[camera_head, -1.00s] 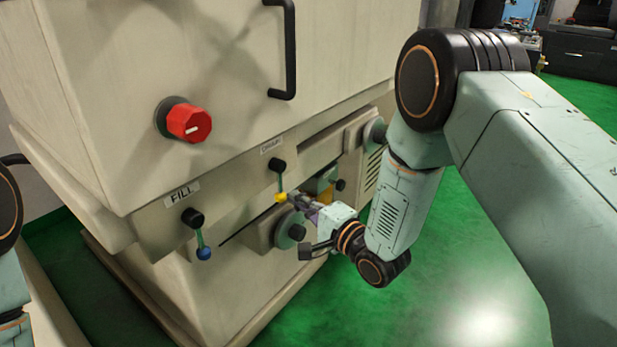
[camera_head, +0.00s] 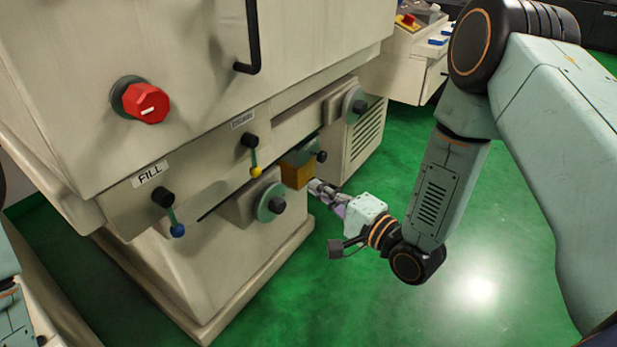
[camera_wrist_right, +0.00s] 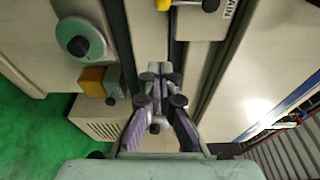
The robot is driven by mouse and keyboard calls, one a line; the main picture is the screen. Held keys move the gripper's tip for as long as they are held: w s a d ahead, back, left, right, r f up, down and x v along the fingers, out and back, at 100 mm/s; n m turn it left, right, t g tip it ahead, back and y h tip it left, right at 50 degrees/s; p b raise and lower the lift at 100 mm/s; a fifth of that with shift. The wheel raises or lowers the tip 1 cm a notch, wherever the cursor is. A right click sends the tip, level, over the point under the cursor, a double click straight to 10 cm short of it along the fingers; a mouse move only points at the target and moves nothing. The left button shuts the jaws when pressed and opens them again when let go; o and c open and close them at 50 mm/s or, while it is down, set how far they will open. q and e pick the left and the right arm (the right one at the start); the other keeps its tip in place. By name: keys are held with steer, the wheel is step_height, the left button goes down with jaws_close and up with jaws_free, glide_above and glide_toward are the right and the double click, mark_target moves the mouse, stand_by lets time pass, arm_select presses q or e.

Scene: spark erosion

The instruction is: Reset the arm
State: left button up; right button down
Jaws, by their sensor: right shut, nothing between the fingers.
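My right arm comes in from the right in the head view, and its gripper (camera_head: 320,190) is shut and empty. It is in front of the machine (camera_head: 190,50), to the right of the yellow-tipped DRAIN lever (camera_head: 255,160) and apart from it. In the right wrist view the gripper (camera_wrist_right: 158,85) has its fingers together, with a slotted part of the machine beyond. The yellow lever tip (camera_wrist_right: 164,4) shows at the top edge there. My left gripper is not in view; only a bit of my left arm shows at the left edge.
The blue-tipped FILL lever (camera_head: 173,215) and red knob (camera_head: 146,101) are on the machine's left part. A handwheel (camera_head: 270,202) and an ochre block (camera_head: 297,174) are close to the right gripper. Green floor (camera_head: 400,150) is open to the right.

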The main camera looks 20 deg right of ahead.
steer(key=shift+s+d, duration=0.1)
steer(key=shift+s, duration=0.3)
steer(key=shift+d, duration=0.1)
steer(key=s+d+f+n+g+h, duration=0.2)
steer(key=s+f+n+g+h, duration=0.45)
steer(key=f, duration=0.75)
steer(key=s+f+n+g, duration=0.2)
steer(key=s+g, duration=0.1)
steer(key=s, duration=0.6)
steer(key=s+d+f+n+g, duration=0.1)
steer(key=s+f+n+g, duration=0.1)
steer(key=s, duration=0.7)
steer(key=s+f+n+g+h, duration=0.1)
steer(key=s+f+g, duration=0.3)
steer(key=s, duration=0.5)
steer(key=shift+s+d+n+g, duration=0.15)
steer(key=shift+n+g, duration=0.3)
steer(key=shift+n, duration=0.3)
